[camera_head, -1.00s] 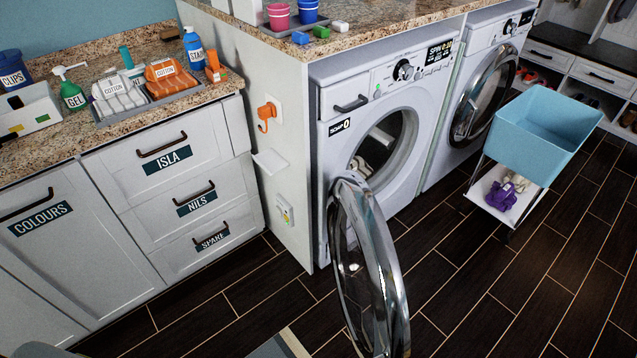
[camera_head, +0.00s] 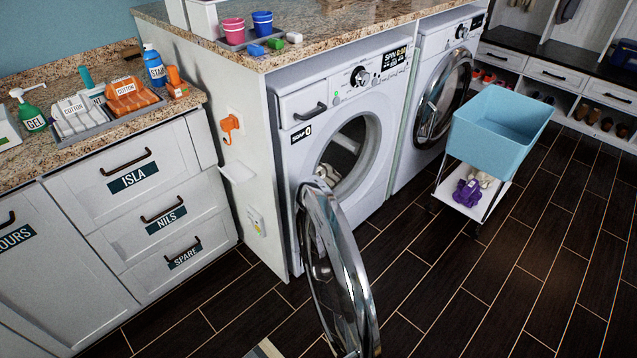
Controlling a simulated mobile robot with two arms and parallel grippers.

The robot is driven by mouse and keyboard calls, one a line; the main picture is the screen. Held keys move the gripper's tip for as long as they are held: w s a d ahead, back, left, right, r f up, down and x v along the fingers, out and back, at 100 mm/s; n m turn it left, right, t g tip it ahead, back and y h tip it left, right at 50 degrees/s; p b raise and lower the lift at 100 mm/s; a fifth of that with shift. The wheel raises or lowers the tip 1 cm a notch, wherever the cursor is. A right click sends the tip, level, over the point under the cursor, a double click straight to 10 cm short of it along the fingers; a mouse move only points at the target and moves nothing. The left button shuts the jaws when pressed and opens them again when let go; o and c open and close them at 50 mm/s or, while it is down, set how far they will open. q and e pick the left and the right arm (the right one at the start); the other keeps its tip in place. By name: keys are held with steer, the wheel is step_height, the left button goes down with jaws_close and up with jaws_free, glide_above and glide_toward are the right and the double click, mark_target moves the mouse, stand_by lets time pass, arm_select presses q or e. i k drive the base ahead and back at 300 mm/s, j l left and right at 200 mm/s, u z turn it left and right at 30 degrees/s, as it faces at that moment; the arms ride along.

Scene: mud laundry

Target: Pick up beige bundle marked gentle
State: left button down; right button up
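A small beige bundle (camera_head: 482,178) lies on the white lower shelf (camera_head: 452,200) of the cart at the right, behind and beside a purple bundle (camera_head: 466,193). It is partly hidden under the blue tub (camera_head: 500,135), and no marking can be read on it. Other labelled bundles, a grey-white one (camera_head: 78,116) and an orange one (camera_head: 131,97) marked COTTON, sit in a grey tray on the left counter. Neither of my grippers is in view.
The front washer (camera_head: 350,110) has its round door (camera_head: 335,270) swung open into the floor space. A second washer (camera_head: 440,95) stands behind it with its door shut. Dark tiled floor (camera_head: 480,290) is clear in front of the cart. Shoe shelves (camera_head: 590,115) stand behind.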

mark_target(325, 171)
steer(key=i+l+u, duration=0.25)
steer(key=l, duration=0.2)
steer(key=l+u, duration=0.3)
steer(key=l, duration=0.15)
steer(key=i+l+u, duration=0.1)
steer(key=l+u, duration=0.15)
steer(key=l, duration=0.25)
